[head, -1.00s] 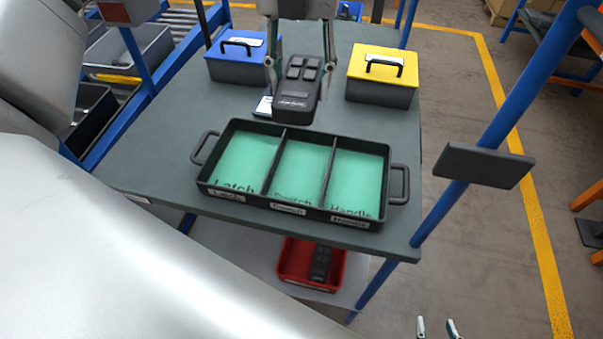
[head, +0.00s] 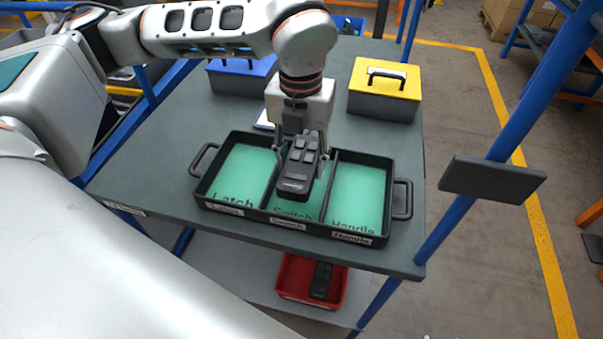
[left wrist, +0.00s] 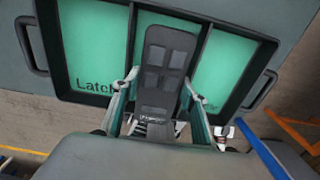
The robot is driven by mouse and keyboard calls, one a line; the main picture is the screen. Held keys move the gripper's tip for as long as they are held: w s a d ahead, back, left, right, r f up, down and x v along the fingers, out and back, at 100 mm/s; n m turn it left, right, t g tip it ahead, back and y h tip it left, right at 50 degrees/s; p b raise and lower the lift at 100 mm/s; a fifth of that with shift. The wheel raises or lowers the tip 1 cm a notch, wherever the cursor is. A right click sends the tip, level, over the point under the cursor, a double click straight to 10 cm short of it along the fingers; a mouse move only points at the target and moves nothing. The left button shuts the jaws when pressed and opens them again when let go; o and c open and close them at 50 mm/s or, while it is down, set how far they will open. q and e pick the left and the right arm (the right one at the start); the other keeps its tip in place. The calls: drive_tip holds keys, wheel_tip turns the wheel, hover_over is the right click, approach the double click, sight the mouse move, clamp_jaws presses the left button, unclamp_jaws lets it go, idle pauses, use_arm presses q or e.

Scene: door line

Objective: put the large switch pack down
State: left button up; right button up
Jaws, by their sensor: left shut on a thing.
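The large switch pack (head: 298,166) is a dark block with several raised buttons. My left gripper (head: 301,154) is shut on it and holds it over the middle compartment, labelled Switch, of the black tray (head: 401,201). In the left wrist view the switch pack (left wrist: 165,65) sits between the fingers of my left gripper (left wrist: 160,98) and covers much of the middle compartment. I cannot tell whether its lower end touches the tray floor. The tray has green-floored compartments labelled Latch, Switch and Handle; the Latch and Handle ones are empty. My right gripper is not clearly in view.
A blue box (head: 240,77) and a grey box with a yellow lid (head: 384,88) stand behind the tray. A red bin (head: 295,282) holding a dark pack is on the shelf below. A blue post with a dark plate (head: 492,179) stands at the right.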

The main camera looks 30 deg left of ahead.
sight(301, 175)
use_arm(q)
drive_tip(key=shift+f, duration=2.05)
drive_tip(key=shift+f, duration=0.1)
drive_tip(key=o, duration=0.9)
wheel_tip(301, 175, up, 12)
drive_tip(key=shift+r+p, duration=0.15)
drive_tip(key=shift+p, duration=0.2)
drive_tip(key=shift+s, duration=0.1)
